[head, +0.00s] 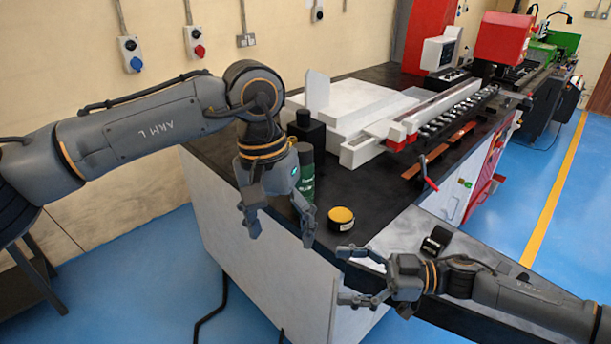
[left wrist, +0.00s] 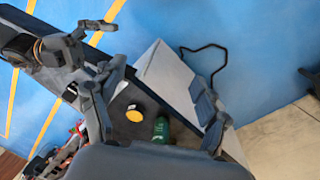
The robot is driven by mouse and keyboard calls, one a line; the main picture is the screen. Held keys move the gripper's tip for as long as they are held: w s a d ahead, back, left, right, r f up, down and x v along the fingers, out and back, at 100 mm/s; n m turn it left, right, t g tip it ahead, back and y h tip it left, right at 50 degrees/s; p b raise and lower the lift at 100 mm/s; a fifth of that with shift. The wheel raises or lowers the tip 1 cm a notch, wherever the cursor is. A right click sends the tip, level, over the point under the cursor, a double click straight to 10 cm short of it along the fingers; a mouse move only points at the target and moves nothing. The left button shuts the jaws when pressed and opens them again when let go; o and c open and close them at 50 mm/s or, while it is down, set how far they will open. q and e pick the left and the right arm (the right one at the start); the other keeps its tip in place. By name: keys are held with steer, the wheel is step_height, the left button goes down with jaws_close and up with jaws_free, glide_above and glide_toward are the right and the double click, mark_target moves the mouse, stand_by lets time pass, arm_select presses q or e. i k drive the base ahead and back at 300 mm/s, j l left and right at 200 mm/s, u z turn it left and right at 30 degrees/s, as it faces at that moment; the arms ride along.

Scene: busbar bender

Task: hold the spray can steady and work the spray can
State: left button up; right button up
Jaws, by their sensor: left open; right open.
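The green spray can (head: 306,175) stands upright on the black bench top in the head view, partly hidden behind my left gripper. It also shows in the left wrist view (left wrist: 161,129), between the fingers but beyond them. My left gripper (head: 280,232) is open and empty, pointing down in front of the can and a little to its left. My right gripper (head: 340,275) is open and empty at the bench's front edge, its fingers pointing left. It appears at the upper left of the left wrist view (left wrist: 115,48).
A yellow-topped round tin (head: 341,218) sits right of the can. A black block (head: 306,131) and white machine parts (head: 360,105) stand behind it. A dark roll-like object (head: 436,241) lies near my right arm. The bench top (head: 385,195) right of the tin is clear.

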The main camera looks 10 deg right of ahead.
mark_target(304, 185)
steer(key=i+l, duration=0.15)
steer(key=i, duration=0.25)
steer(key=i+l, duration=0.2)
steer(key=i, duration=0.15)
steer(key=i+l, duration=0.15)
steer(key=i, duration=0.25)
